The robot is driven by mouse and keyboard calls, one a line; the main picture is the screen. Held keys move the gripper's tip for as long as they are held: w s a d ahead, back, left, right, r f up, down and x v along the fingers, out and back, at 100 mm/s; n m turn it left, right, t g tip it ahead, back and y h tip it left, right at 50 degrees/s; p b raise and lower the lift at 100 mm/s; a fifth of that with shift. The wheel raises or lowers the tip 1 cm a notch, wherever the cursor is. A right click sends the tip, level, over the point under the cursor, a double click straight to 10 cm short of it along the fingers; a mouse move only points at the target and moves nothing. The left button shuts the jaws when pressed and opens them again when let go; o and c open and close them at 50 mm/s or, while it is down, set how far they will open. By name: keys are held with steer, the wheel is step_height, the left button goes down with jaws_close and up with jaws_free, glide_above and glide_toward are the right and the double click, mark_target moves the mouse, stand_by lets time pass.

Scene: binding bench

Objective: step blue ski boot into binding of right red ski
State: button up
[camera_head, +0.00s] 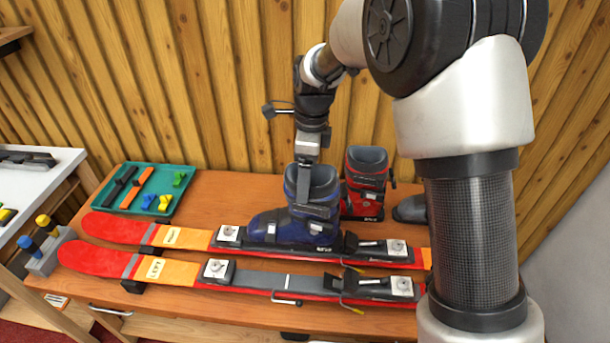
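The blue ski boot (283,226) is upright at the far red ski (116,228), toe to the left. Its toe is close to that ski's toe piece (230,234), and its heel is left of the heel piece (397,247). I cannot tell whether the sole touches the ski or is clicked in. My gripper (304,190) points down at the boot's cuff, one finger showing against the near side; it appears shut on the cuff wall. The other finger is hidden. The near red ski (92,259), labelled LEFT, has an empty binding.
A red boot (365,185) stands behind, right of the blue boot. A grey boot (411,208) is partly hidden by my arm. A green tray (124,206) holds small parts at the back left. A grey block (48,258) with coloured handles is at the left edge.

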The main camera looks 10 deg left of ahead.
steer(key=shift+f, duration=0.4)
steer(key=shift+f+b, duration=0.35)
steer(key=shift+b, duration=0.05)
steer(key=shift+f, duration=0.15)
steer(key=o, duration=2.1)
steer(key=shift+o, duration=0.3)
